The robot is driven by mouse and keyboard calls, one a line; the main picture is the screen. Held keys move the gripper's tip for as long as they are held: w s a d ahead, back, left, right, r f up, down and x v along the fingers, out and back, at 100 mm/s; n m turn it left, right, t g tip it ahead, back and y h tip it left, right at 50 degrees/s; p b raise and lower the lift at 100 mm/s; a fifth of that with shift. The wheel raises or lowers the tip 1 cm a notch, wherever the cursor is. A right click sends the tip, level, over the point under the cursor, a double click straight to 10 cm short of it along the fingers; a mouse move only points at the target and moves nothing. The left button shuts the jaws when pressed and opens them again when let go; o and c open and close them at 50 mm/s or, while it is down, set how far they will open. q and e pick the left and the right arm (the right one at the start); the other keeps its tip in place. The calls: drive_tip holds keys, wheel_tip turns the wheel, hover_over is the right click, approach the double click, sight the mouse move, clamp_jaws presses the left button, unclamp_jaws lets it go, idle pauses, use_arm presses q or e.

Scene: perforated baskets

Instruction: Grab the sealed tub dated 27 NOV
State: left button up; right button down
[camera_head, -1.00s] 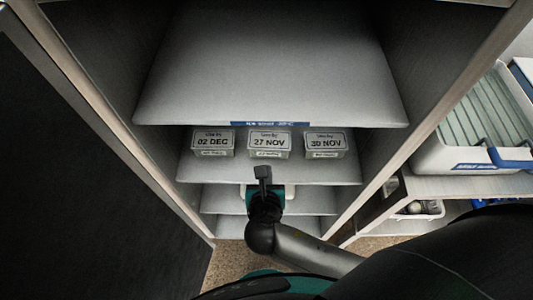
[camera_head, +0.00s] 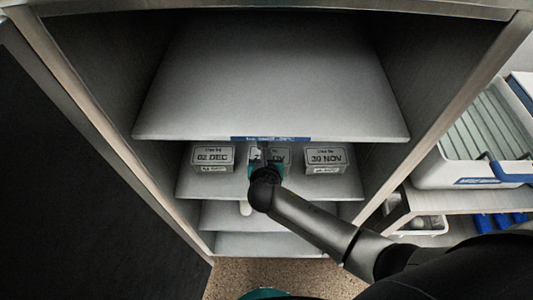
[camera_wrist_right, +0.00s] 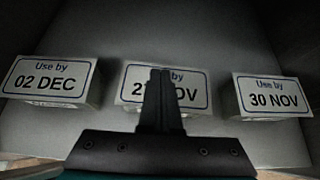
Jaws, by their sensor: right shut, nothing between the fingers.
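The tub dated 27 NOV (camera_head: 282,156) stands in the middle of a row of three on a shelf, mostly hidden behind my right gripper (camera_head: 258,152) in the head view. In the right wrist view the same tub (camera_wrist_right: 194,92) shows its "Use by" label, partly covered by the fingers. My right gripper (camera_wrist_right: 160,75) is shut and empty in front of this label. Whether the fingertips touch the tub I cannot tell. My left gripper is not in view.
The 02 DEC tub (camera_head: 213,158) stands to the left and the 30 NOV tub (camera_head: 325,159) to the right, with gaps between. An upper shelf (camera_head: 270,95) overhangs the row. A dark door (camera_head: 80,190) stands at the left; a white bin (camera_head: 465,150) is outside at the right.

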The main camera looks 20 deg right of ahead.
drive_tip(key=shift+s+f, duration=0.25)
drive_tip(key=shift+f, duration=0.05)
